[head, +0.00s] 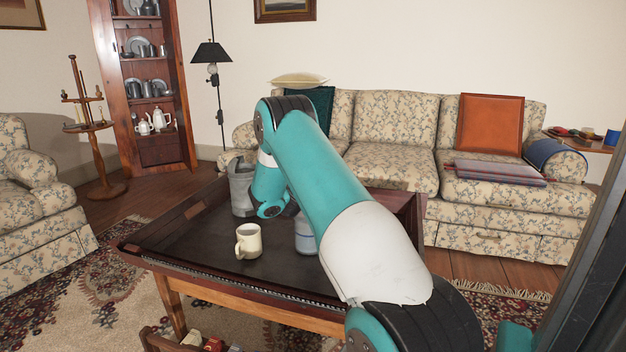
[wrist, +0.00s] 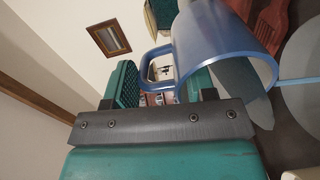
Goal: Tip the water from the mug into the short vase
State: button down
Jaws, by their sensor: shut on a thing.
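In the wrist view a blue mug (wrist: 225,35) is at the upper right, its open end and loop handle showing. My gripper (wrist: 160,80) is shut on its handle, with a green finger on each side. In the head view my arm hides the gripper. A blue-grey vessel (head: 305,234) shows partly behind my arm at the tray table; I cannot tell whether it is the held mug or the short vase. A tall grey vessel (head: 241,186) stands farther back, partly covered by my arm.
A cream mug (head: 248,241) stands on the dark tray table (head: 200,237), left of the blue-grey vessel. The table's left part is clear. A raised rim runs around it. A floral sofa (head: 393,160) stands behind, and an armchair (head: 35,215) at the left.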

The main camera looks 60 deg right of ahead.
jog(key=shift+s+a+r+t+h+b, duration=0.2)
jog(key=shift+a+h+b, duration=0.55)
jog(key=shift+b, duration=1.7)
jog(key=shift+s+a+t+h+b, duration=0.3)
jog(key=shift+a+b, duration=0.85)
jog(key=shift+b, duration=1.25)
dwell(3.2)
